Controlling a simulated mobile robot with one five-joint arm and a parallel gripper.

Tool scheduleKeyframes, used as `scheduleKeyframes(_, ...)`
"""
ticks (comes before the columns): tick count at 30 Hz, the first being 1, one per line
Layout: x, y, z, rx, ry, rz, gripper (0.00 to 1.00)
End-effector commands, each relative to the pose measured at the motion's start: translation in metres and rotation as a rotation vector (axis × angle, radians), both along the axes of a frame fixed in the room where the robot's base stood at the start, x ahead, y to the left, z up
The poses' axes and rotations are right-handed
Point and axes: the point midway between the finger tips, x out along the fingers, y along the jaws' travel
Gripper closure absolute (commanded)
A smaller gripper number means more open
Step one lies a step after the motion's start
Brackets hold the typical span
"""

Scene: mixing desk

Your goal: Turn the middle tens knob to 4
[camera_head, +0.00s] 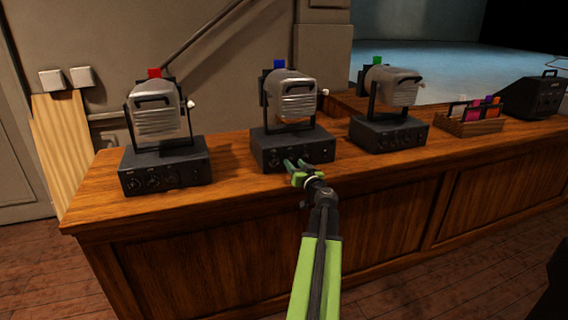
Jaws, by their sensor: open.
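Three grey lamps stand on black base boxes along a wooden desk. The middle lamp (289,97), with a blue block (279,64) on top, sits on the middle box (292,143). Small round knobs line the front of that box; their digits and pointers are too small to read. My gripper (297,165) is open, its dark green fingertips at the front face of the middle box, over its middle knobs. The fingers partly hide those knobs. I cannot tell which knob lies between the fingers or whether they touch it.
The left box (165,168) carries a red-marked lamp; the right box (388,133) carries a green-marked one. A wooden holder (470,122) with coloured items and a black case (533,97) stand farther right. Bare desk top (232,160) shows between the left and middle boxes.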

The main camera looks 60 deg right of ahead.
Motion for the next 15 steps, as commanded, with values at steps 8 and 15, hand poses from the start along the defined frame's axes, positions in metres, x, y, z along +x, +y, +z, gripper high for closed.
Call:
scheduleKeyframes(8,0.0047,-0.0014,0.0000,0.000,0.000,0.004,0.58)
scheduleKeyframes(15,0.0072,0.0008,0.0000,0.000,0.000,0.008,0.81)
